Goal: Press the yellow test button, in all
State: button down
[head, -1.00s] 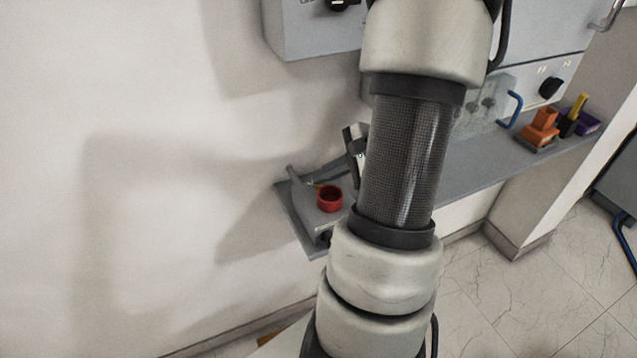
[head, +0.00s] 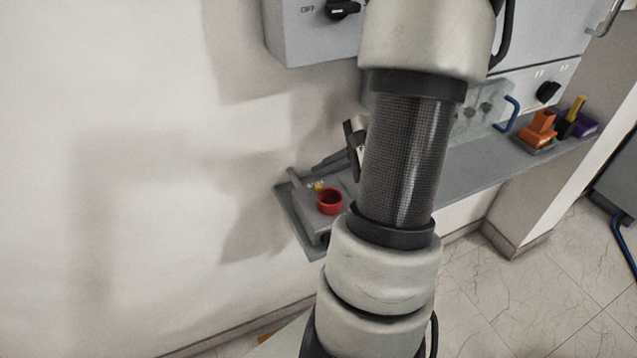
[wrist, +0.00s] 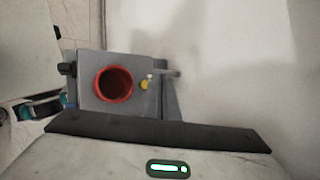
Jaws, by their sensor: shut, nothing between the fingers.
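The yellow test button (head: 318,187) is a small yellow spot on a grey box (head: 307,212) at the left end of the wall shelf. It sits just beside a red round collar (head: 330,201). In the wrist view the yellow button (wrist: 145,85) lies right of the red collar (wrist: 113,84), with a small pale piece at its upper right. My arm hides most of the hand, and the fingertips are not clear in the wrist view.
A grey cabinet (head: 290,40) with a black knob hangs above. Along the shelf (head: 465,160) to the right are a blue handle (head: 511,113) and orange (head: 540,127), yellow and purple pieces. The wall (head: 130,150) left of the box is bare.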

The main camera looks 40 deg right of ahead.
notch_tip(320, 180, up, 4)
jog(key=shift+f+p, duration=0.15)
jog(key=shift+p, duration=0.85)
